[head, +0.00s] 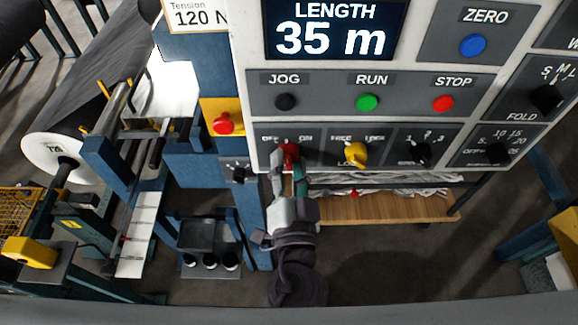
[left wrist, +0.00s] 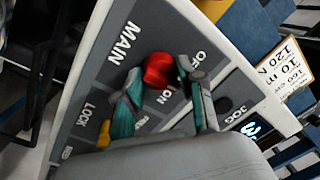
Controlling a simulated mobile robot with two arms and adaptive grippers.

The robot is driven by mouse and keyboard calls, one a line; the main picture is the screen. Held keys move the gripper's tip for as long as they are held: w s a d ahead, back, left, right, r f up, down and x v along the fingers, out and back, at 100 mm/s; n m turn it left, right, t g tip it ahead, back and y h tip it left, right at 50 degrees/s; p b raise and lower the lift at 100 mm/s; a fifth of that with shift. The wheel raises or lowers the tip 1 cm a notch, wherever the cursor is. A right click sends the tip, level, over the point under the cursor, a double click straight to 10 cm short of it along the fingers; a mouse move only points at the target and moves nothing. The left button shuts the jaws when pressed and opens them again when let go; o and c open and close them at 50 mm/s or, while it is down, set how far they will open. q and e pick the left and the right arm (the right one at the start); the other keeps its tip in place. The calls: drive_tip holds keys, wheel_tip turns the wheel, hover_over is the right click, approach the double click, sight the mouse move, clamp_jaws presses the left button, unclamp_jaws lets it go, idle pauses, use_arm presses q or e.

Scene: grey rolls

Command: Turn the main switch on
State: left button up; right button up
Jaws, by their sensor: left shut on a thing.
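The main switch is a red knob (head: 290,150) at the left end of the lower row on the grey control panel (head: 340,95), between the labels OFF and ON. My left gripper (head: 289,170) reaches up to it from below and partly covers it. In the left wrist view the red knob (left wrist: 160,70) sits between the two green-and-grey fingers of my left gripper (left wrist: 160,90), beside the words MAIN and ON. The gripper is shut on the knob. Which label the knob points to I cannot tell. My right gripper is not in view.
A yellow knob (head: 355,153) stands just right of the main switch, with black knobs further right. JOG, RUN and STOP buttons (head: 443,103) sit above. A red button on a yellow plate (head: 222,123) is to the left. A wooden board (head: 385,207) lies below the panel.

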use_arm(q)
drive_tip(key=m, duration=0.5)
drive_tip(key=shift+r+h, duration=0.1)
drive_tip(key=shift+h, duration=0.2)
drive_tip(key=m+p, duration=0.1)
drive_tip(key=m, duration=0.2)
drive_tip(key=shift+a+m, duration=0.1)
drive_tip(key=shift+m, duration=0.2)
drive_tip(key=shift+m+h+p, duration=0.3)
drive_tip(key=shift+m+p, duration=0.35)
drive_tip(key=shift+m, duration=0.65)
drive_tip(key=o, duration=1.1)
drive_tip(key=shift+o, duration=0.2)
drive_tip(key=s+f, duration=0.1)
drive_tip(key=s, duration=1.1)
